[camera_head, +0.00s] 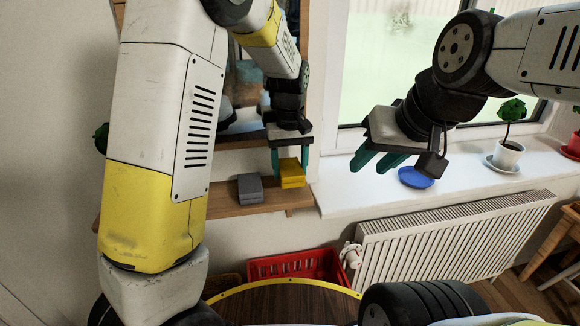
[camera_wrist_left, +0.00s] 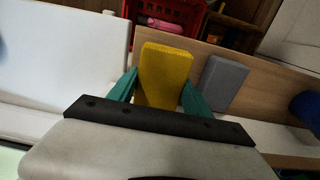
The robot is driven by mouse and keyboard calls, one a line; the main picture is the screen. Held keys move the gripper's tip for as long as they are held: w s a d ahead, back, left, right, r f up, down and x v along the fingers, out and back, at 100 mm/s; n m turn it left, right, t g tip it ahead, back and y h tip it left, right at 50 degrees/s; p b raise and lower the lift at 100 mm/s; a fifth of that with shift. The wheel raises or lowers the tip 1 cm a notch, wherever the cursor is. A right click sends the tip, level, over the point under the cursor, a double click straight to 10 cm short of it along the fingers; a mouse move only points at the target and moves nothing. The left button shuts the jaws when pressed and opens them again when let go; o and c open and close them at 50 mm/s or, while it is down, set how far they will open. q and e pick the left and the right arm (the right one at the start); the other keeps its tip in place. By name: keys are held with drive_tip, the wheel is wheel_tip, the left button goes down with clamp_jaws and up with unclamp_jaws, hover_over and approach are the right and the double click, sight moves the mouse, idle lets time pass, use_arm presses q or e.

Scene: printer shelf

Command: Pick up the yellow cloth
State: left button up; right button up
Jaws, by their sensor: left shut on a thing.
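The yellow cloth (camera_head: 292,173) is a folded block at the wooden shelf, between the fingers of my left gripper (camera_head: 290,160). In the left wrist view the yellow cloth (camera_wrist_left: 165,75) sits between the two green fingers of my left gripper (camera_wrist_left: 163,90), which is shut on it. I cannot tell whether the cloth is touching the shelf. My right gripper (camera_head: 375,162) is in front of the window sill, away from the cloth. Its green fingers look apart, with nothing seen between them.
A grey folded cloth (camera_head: 250,189) lies on the wooden shelf (camera_head: 228,208), just left of the yellow one. A blue saucer (camera_head: 416,178) and a potted plant (camera_head: 507,153) stand on the white sill. A red basket (camera_head: 300,265) is below the shelf, beside the radiator (camera_head: 450,240).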

use_arm(q)
drive_tip(key=s+a, duration=0.3)
drive_tip(key=s, duration=0.4)
drive_tip(key=s+a+r, duration=0.1)
drive_tip(key=s+a, duration=0.3)
drive_tip(key=s, duration=0.3)
drive_tip(key=shift+s+r, duration=0.15)
drive_tip(key=shift+s, duration=0.05)
drive_tip(key=shift+a, duration=0.1)
